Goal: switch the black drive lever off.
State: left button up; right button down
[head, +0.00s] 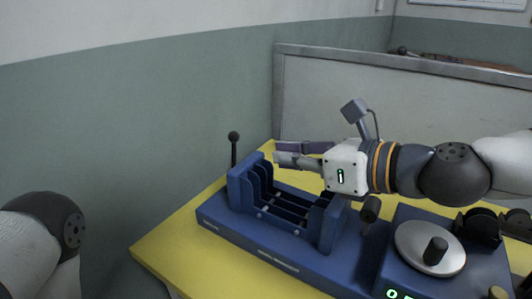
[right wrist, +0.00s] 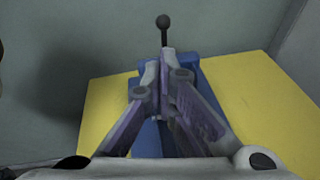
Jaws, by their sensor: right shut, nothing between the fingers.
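The black drive lever (head: 234,148), a thin rod with a ball on top, stands nearly upright at the far left end of the blue machine (head: 285,250). It also shows in the right wrist view (right wrist: 164,32), straight beyond my fingertips. My right gripper (head: 276,152) comes in from the right above the blue slotted frame, pointing toward the lever. Its fingers are together and empty in the right wrist view (right wrist: 157,75). The tips look a short way from the lever in the head view. The lever's base is hidden. My left gripper is out of view.
The machine sits on a yellow table (head: 160,250). A black cylindrical handle (head: 370,208), a silver disc (head: 429,248) with a black knob and a green display (head: 394,293) are to the right. A grey-green wall (head: 130,130) is behind; a grey panel (head: 310,90) stands at the back.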

jog(key=b, duration=0.1)
send_near(233, 151)
jog(key=x, duration=0.4)
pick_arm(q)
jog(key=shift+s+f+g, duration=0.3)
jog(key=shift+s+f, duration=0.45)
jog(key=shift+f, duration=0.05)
pick_arm(e)
jog(key=shift+w+a+f, duration=0.1)
jog(key=shift+w+a, duration=0.15)
jog(key=shift+a, duration=0.15)
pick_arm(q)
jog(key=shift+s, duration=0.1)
pick_arm(e)
jog(key=shift+w, duration=0.15)
